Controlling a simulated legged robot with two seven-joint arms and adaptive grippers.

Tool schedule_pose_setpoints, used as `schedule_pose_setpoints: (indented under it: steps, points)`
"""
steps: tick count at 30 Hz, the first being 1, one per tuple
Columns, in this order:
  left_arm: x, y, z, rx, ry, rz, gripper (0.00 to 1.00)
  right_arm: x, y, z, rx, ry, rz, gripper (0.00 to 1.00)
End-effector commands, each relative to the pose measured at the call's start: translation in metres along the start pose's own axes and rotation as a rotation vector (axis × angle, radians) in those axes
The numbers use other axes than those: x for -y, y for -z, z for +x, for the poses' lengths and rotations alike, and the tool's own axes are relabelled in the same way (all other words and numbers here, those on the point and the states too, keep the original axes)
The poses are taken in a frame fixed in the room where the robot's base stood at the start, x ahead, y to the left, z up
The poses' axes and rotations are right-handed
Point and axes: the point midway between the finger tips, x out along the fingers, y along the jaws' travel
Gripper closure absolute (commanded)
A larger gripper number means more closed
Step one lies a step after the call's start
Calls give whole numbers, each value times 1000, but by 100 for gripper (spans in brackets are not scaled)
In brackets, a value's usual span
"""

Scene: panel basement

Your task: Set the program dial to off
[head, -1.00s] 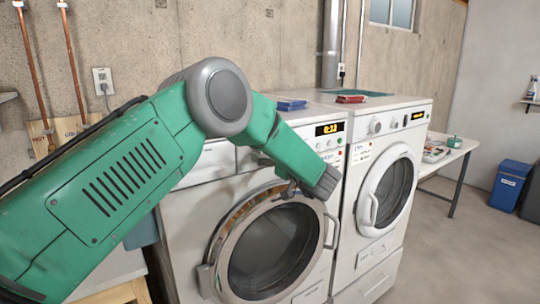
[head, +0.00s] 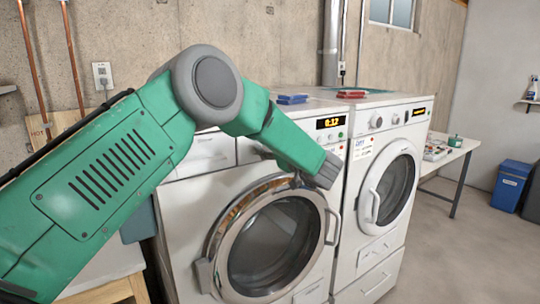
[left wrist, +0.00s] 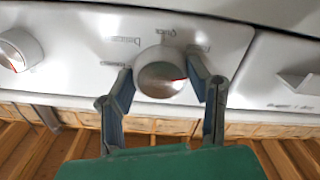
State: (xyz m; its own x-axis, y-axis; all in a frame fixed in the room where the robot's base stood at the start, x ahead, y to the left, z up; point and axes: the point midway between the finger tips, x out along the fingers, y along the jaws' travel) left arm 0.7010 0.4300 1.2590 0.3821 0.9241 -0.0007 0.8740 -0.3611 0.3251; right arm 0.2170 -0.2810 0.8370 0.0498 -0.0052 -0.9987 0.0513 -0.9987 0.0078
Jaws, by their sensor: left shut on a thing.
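The program dial (left wrist: 160,75) is a round silver-white knob with a red mark on its rim, seen up close in the left wrist view. Printed labels lie around it; one reads "Quick", and the picture appears upside down. My left gripper (left wrist: 160,82) has one finger on each side of the dial and is shut on it. In the head view my left arm reaches across the front of the left washing machine (head: 183,250). The arm hides the dial there. The machine's display (head: 328,122) glows orange and seems to read 0:12. My right gripper is not in view.
A second knob (left wrist: 18,50) sits beside the dial. A similar machine (head: 345,250) stands close on the right. Blue (head: 293,99) and red (head: 350,94) items lie on the machine tops. A table (head: 447,153) and blue bin (head: 510,185) stand further right, with open floor in front.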

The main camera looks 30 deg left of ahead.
Motion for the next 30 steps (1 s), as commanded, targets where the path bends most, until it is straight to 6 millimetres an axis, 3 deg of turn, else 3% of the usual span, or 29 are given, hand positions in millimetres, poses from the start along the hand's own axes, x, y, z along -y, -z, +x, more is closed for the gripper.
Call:
schedule_pose_setpoints:
  steps: [1, 30]
  points:
    - [0, -3, 0, -1, -2, -47, 84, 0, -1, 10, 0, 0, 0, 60]
    - [2, -6, 0, 0, 0, -969, 84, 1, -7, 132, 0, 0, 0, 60]
